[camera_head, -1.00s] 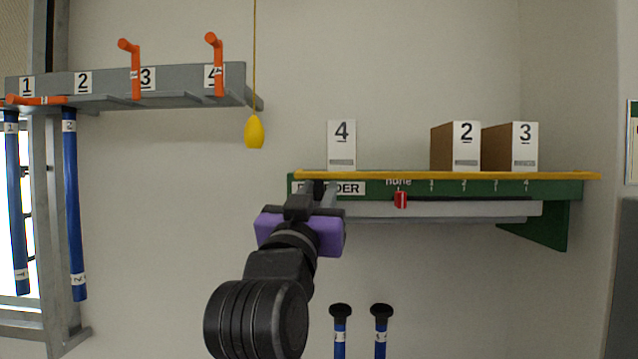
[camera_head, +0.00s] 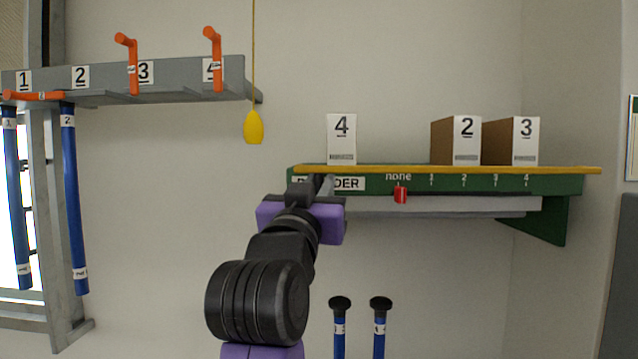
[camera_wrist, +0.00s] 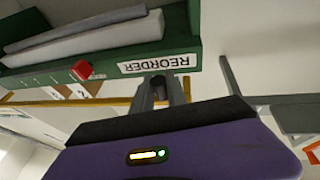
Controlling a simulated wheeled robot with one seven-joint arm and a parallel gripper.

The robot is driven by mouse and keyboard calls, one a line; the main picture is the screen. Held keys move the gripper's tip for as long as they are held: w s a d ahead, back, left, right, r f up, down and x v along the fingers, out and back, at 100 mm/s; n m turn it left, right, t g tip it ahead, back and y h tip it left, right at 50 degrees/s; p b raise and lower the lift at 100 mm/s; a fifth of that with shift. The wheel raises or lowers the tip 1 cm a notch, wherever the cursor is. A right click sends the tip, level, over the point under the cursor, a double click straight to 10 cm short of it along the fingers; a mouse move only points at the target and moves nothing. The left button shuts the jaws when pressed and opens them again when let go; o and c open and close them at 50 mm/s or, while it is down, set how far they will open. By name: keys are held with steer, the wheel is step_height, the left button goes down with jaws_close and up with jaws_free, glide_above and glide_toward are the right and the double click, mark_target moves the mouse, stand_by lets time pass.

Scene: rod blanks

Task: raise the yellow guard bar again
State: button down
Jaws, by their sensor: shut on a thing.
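The yellow guard bar (camera_head: 450,169) runs level along the front top edge of the green shelf (camera_head: 575,186), below the boxes. My gripper (camera_head: 319,184) is at the bar's left end, in front of the REORDER label. In the wrist view the picture is turned over, and the bar (camera_wrist: 112,101) runs up to my gripper's fingers (camera_wrist: 161,92).
Boxes marked 4 (camera_head: 341,139), 2 (camera_head: 466,141) and 3 (camera_head: 525,141) stand on the shelf. A red slider (camera_head: 400,195) sits under "none". A yellow pull (camera_head: 253,127) hangs left of the shelf. A grey rack (camera_head: 170,78) holds blue rods at left.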

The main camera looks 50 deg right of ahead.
steer(key=shift+s+a+r+n+g+y+p, duration=0.15)
steer(key=shift+r+g+y+p, duration=0.15)
steer(key=shift+y+p, duration=0.25)
steer(key=shift+a+r+n+g+y+p, duration=0.1)
steer(key=shift+r+n+g+y+p, duration=0.1)
steer(key=shift+r+y+p, duration=0.25)
steer(key=shift+r+g+y+p, duration=0.2)
steer(key=shift+g+y+p, duration=0.15)
steer(key=shift+y, duration=0.35)
steer(key=g+y, duration=0.1)
steer(key=r+n+y, duration=0.1)
steer(key=y, duration=0.1)
steer(key=shift+s+a+r+g, duration=0.1)
steer(key=shift+r+g, duration=0.05)
steer(key=shift+g, duration=0.2)
steer(key=r+g+y, duration=0.1)
steer(key=y, duration=0.1)
steer(key=shift+y, duration=0.3)
steer(key=g+y, duration=0.1)
steer(key=r+g+y, duration=0.1)
steer(key=y, duration=0.1)
steer(key=shift+w+d+r+n+g, duration=0.3)
steer(key=shift+r+n+g, duration=0.05)
steer(key=shift+g, duration=0.05)
steer(key=shift+w+d+r+g+y, duration=0.15)
steer(key=shift+d+r+g+y, duration=0.1)
steer(key=shift+g+y, duration=0.4)
steer(key=shift+w+d+r+g+y, duration=0.2)
steer(key=shift+g+y, duration=0.15)
steer(key=shift+y, duration=0.6)
